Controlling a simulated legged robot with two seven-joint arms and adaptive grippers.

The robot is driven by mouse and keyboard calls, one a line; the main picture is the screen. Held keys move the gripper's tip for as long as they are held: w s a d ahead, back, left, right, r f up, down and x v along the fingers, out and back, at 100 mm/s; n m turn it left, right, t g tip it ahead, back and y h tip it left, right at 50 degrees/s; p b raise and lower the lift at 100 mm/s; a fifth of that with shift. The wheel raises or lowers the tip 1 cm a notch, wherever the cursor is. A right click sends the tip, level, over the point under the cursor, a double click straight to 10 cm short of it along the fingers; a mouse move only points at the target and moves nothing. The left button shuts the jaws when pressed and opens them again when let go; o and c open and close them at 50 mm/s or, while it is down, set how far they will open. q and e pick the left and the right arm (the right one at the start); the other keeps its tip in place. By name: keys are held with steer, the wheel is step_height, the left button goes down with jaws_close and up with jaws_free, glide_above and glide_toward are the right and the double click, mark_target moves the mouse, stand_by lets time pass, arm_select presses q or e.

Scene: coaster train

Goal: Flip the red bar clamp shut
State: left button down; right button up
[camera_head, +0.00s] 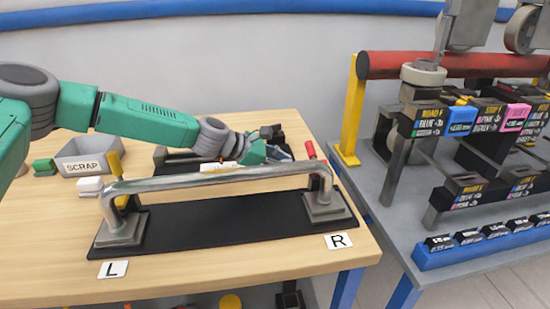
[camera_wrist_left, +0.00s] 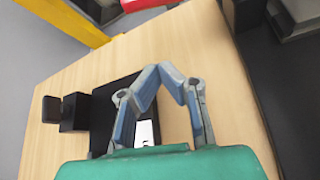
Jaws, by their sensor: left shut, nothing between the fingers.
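The red clamp handle (camera_head: 311,151) stands nearly upright, tilted slightly left, behind the right end of the silver bar (camera_head: 215,179). The bar's right foot (camera_head: 324,206) rests at the R end of the black base plate (camera_head: 225,222). The clamp's lower part is mostly hidden by the bar. My left gripper (camera_head: 289,153) is behind the bar, just left of the red handle, with no clear contact. In the left wrist view its blue fingers (camera_wrist_left: 171,68) meet at the tips, shut and empty. My right gripper is not in view.
A yellow clamp handle (camera_head: 115,165) stands at the L end. A SCRAP bin (camera_head: 90,155) sits at the back left. Dark fixtures (camera_head: 180,158) lie behind the bar near my arm. A rack with a red roller (camera_head: 430,65) and yellow post (camera_head: 351,112) stands to the right.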

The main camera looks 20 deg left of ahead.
mark_target(315, 156)
arm_select(q)
steer(key=x, duration=0.4)
steer(key=shift+f, duration=0.15)
steer(key=r, duration=0.1)
steer(key=d+r, duration=0.1)
steer(key=r, duration=0.1)
steer(key=shift+d+r+p, duration=0.1)
steer(key=shift+p, duration=0.25)
steer(key=shift+s+d+r, duration=0.1)
steer(key=shift+d+r, duration=0.05)
steer(key=shift+r, duration=0.15)
